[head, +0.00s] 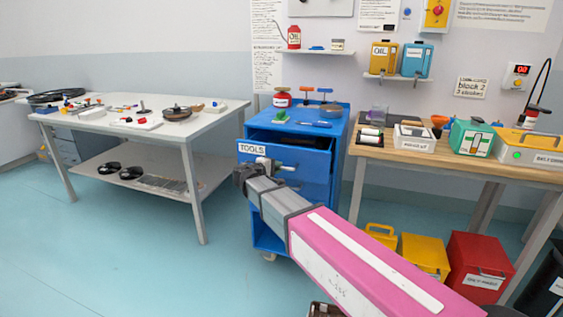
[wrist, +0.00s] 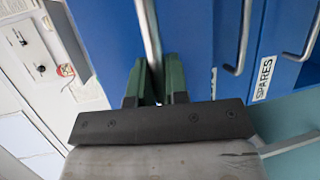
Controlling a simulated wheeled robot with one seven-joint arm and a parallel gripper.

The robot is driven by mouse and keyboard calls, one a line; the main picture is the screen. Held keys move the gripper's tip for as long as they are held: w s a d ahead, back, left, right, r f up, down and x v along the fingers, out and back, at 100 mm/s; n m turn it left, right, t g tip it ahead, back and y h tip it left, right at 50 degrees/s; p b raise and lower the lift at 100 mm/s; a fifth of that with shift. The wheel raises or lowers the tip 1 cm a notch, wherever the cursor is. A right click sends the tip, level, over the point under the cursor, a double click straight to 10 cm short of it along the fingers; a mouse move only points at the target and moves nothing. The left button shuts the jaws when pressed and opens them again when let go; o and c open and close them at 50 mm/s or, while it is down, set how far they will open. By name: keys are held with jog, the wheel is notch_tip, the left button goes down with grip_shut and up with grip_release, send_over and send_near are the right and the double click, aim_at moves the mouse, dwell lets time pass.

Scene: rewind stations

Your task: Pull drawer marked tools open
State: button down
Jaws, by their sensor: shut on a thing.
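The blue drawer marked TOOLS (head: 252,149) is the top drawer of a blue cabinet (head: 340,125). Its front stands out from the cabinet, with a dark gap showing above it. My gripper (head: 262,167) is at the drawer front in the head view, partly hidden by my own arm. In the wrist view my gripper (wrist: 156,85) has its two dark green fingers shut around a metal bar handle (wrist: 149,35) on a blue front. The drawer's inside is mostly hidden.
A front labelled SPARES (wrist: 263,78) has its own bar handle beside my fingers. A white table (head: 160,135) stands left and a wooden bench (head: 450,160) right. Yellow (head: 425,252) and red (head: 478,260) bins stand under the bench. Floor left of the cabinet is clear.

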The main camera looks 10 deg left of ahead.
jog(key=s+a, duration=0.1)
jog(key=s, duration=2.1)
jog(key=shift+a, duration=0.4)
jog(key=c, duration=1.1)
grip_release()
jog(key=shift+s, duration=0.1)
jog(key=v, duration=1)
jog(key=shift+s+a, duration=0.25)
